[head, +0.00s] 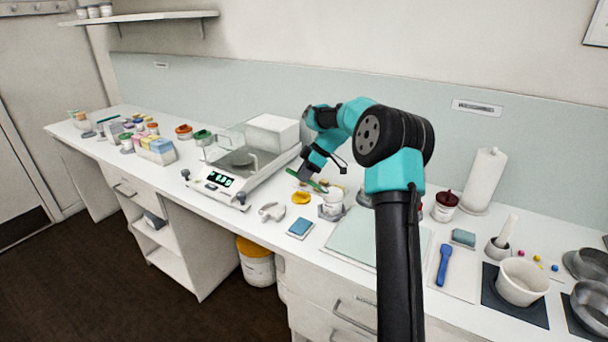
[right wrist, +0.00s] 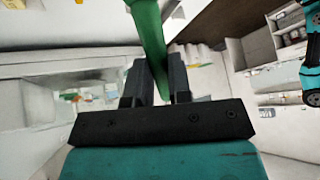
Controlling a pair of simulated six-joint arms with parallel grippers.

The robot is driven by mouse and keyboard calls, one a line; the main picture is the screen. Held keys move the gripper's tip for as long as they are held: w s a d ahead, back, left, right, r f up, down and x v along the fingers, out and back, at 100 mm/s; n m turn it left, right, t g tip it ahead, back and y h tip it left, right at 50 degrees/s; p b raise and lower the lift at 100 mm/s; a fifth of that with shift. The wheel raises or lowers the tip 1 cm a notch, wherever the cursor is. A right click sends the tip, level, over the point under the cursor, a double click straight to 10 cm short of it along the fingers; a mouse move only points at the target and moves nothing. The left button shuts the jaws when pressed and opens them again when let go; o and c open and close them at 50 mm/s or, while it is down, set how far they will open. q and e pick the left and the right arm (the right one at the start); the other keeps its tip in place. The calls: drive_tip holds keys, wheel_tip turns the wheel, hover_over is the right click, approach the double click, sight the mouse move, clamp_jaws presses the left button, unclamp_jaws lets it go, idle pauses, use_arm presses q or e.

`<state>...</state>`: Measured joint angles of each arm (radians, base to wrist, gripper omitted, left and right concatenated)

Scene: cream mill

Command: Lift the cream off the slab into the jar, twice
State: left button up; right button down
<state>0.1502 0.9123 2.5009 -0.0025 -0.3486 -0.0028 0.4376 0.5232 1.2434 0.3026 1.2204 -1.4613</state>
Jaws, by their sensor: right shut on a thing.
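My right gripper (head: 308,173) is shut on a green-handled tool (head: 312,184), above the bench beside the balance. In the right wrist view the green handle (right wrist: 150,35) runs between the two dark fingers. The tool's far end is not clear. A small white jar (head: 332,203) stands just right of and below the tool; whether they touch I cannot tell. A yellow lid (head: 301,197) lies left of the jar. The pale green slab (head: 350,240) lies on the bench to the right, partly behind my right arm. I cannot make out cream on its visible part. My left gripper is not in view.
A white balance (head: 228,180) with a lit display stands left of the jar. A blue pad (head: 300,228) lies in front. A blue scraper (head: 444,264), a white mortar (head: 522,281) and a paper roll (head: 485,178) stand or lie to the right.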

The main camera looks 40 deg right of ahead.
drive_tip(key=shift+w+a, duration=0.2)
drive_tip(key=shift+a, duration=0.05)
idle(0.9)
drive_tip(key=shift+r, duration=3)
